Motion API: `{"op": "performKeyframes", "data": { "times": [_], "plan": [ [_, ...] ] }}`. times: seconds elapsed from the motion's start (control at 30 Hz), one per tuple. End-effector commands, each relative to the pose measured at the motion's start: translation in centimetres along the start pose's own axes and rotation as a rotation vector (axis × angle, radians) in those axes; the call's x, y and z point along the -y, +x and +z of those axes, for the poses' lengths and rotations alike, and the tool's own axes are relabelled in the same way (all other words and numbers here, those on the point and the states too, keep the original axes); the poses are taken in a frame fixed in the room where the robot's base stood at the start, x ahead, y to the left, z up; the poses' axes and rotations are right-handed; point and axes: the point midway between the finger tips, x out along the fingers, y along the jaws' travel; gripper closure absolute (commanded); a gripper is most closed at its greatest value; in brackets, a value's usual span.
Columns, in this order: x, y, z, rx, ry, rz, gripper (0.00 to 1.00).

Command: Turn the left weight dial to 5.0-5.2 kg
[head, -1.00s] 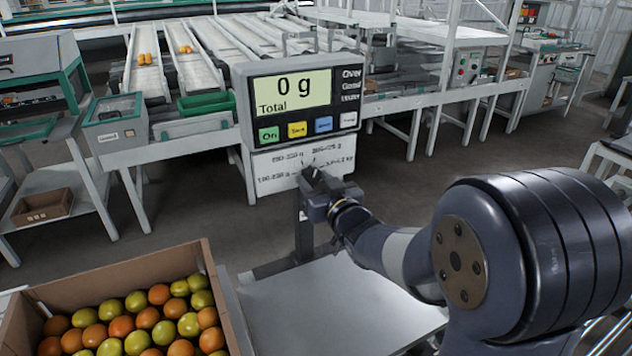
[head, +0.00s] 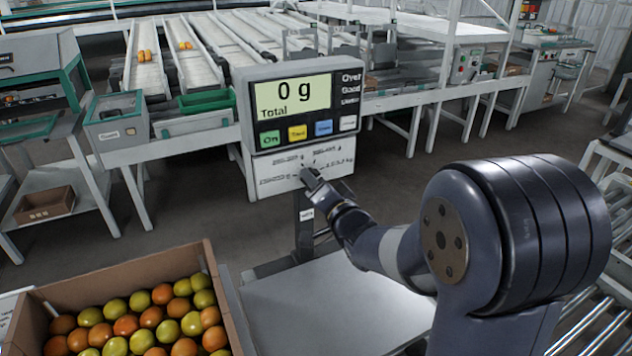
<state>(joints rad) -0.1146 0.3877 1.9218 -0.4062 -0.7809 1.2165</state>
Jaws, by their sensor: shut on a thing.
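The weighing scale's display box (head: 297,103) stands behind its bare metal platform (head: 330,310) and reads 0 g Total. Below it is a white dial plate (head: 275,178) with small printed weight ranges around a fan of marks; the one on the right seems to read 5.0-5.2 kg. My gripper (head: 309,176) is at the middle of this plate, shut on the weight dial there. The jaws hide the dial and its pointer, so its setting cannot be read. No second dial can be made out.
A cardboard box (head: 222,300) of red and green tomatoes stands left of the platform. Green, yellow, blue and white buttons (head: 297,133) sit just above the dial plate. Conveyor lanes (head: 150,75) and benches lie behind. The platform is empty.

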Motion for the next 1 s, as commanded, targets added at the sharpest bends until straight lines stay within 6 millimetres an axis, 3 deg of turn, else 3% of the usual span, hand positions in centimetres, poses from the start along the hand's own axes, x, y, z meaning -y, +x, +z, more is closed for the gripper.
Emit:
{"op": "performKeyframes", "data": {
  "times": [0.3, 0.83, 0.87, 1.0],
  "plan": [
    [0.03, 0.01, -0.04, -0.001, 0.121, 0.0, 0.82],
    [0.0, 0.01, -0.01, -0.001, 0.145, 0.0, 0.82],
    [0.0, 0.01, -0.01, -0.001, 0.145, 0.0, 0.59],
    [0.0, 0.01, -0.01, -0.001, 0.144, 0.0, 0.47]
  ]
}}
